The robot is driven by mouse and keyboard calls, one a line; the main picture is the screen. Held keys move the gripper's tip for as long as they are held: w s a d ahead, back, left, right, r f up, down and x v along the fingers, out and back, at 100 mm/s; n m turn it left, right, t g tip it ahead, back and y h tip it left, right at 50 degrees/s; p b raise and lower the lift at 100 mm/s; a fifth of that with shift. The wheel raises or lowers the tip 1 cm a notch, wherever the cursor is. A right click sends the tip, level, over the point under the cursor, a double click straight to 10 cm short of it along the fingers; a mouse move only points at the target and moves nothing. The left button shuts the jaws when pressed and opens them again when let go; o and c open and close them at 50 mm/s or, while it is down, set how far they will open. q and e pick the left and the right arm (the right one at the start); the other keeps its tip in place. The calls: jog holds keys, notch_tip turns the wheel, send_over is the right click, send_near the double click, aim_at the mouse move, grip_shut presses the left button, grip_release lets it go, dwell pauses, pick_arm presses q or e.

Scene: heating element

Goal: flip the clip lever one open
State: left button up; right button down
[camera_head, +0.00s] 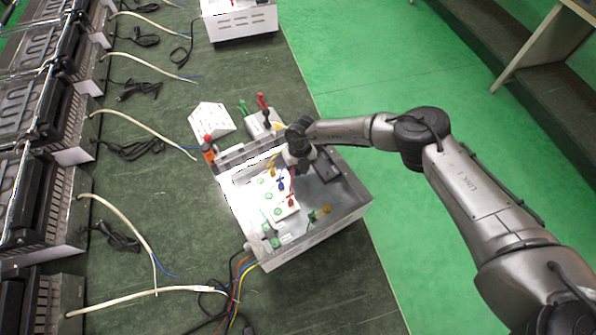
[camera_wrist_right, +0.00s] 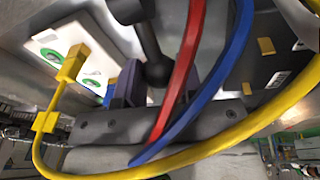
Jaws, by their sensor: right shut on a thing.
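The open white test box (camera_head: 325,230) stands on the dark green bench, with a white panel inside it (camera_head: 262,190). My right gripper (camera_head: 297,165) reaches down over the far right part of the box. In the right wrist view, its dark jaws (camera_wrist_right: 165,88) are closed around a black ball-ended lever (camera_wrist_right: 155,72), which I take to be the clip lever. Red (camera_wrist_right: 190,65), blue (camera_wrist_right: 215,85) and yellow (camera_wrist_right: 150,172) wires cross in front of the jaws and partly hide the hold. I cannot tell the lever's angle. My left gripper is in neither view.
Small coloured parts, yellow (camera_head: 272,166), blue (camera_head: 281,184) and red (camera_head: 291,201), sit on or beside the panel. Heater units line the left side.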

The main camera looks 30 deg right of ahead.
jog(key=g+b, duration=0.1)
jog(key=b, duration=0.1)
jog(key=w+r+g+b, duration=0.1)
jog(key=g+b, duration=0.1)
jog(key=b, duration=0.1)
jog(key=g+b, duration=0.1)
jog(key=b, duration=0.1)
jog(key=shift+w+r+b, duration=0.15)
jog(key=shift+w+b, duration=0.15)
pick_arm(q)
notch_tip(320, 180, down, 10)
jog(key=b, duration=0.2)
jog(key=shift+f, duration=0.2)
pick_arm(e)
jog(key=shift+w+r+m+g, duration=0.25)
jog(key=shift+r+g, duration=0.2)
jog(key=shift+g, duration=0.25)
